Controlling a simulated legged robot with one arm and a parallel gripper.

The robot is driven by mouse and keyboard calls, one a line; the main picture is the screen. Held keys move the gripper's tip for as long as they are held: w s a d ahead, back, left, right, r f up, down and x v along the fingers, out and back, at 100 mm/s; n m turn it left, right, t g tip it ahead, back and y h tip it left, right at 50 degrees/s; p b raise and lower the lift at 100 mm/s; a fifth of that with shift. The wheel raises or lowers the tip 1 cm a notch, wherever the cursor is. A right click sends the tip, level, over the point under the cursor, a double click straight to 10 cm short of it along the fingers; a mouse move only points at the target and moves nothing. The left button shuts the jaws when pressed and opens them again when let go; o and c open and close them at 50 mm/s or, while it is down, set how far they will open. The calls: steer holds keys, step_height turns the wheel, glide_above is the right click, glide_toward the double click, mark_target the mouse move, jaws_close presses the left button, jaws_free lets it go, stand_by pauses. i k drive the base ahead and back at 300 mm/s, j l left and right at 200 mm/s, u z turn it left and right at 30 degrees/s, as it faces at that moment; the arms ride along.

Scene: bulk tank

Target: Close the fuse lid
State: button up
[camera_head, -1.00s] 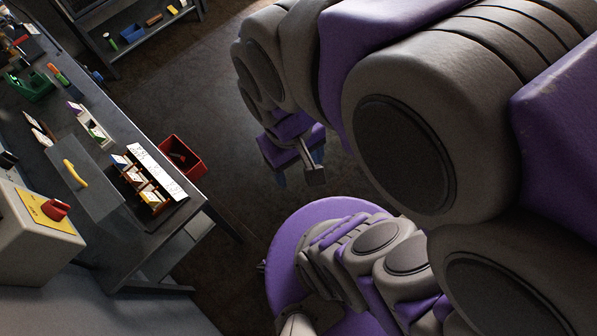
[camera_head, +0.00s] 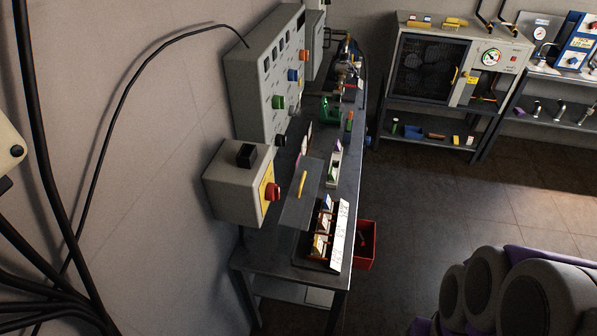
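A grey flat lid with a yellow handle (camera_head: 302,183), which I take as the fuse lid (camera_head: 298,208), is on the dark workbench. It stands open beside the fuse box (camera_head: 322,250), on its left side in the picture. The box is uncovered and shows several fuse-like pieces in a row, with a white labelled strip (camera_head: 341,234) along its right side. The hinge between lid and box is not clear. My gripper is out of view. Only grey and purple links of my arm show at the bottom right, far from the lid.
A grey switch box with a red knob (camera_head: 272,192) stands left of the lid. A control panel (camera_head: 265,80) rises behind it. A red bin (camera_head: 366,246) is beside the bench (camera_head: 265,252). Black cables hang at the far left. The floor right of the bench is open.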

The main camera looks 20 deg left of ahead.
mark_target(282, 244)
steer(key=u, duration=0.9)
steer(key=i+j+z, duration=0.1)
steer(key=i, duration=0.25)
steer(key=i+j+z, duration=0.1)
steer(key=i+j, duration=0.1)
steer(key=i, duration=0.1)
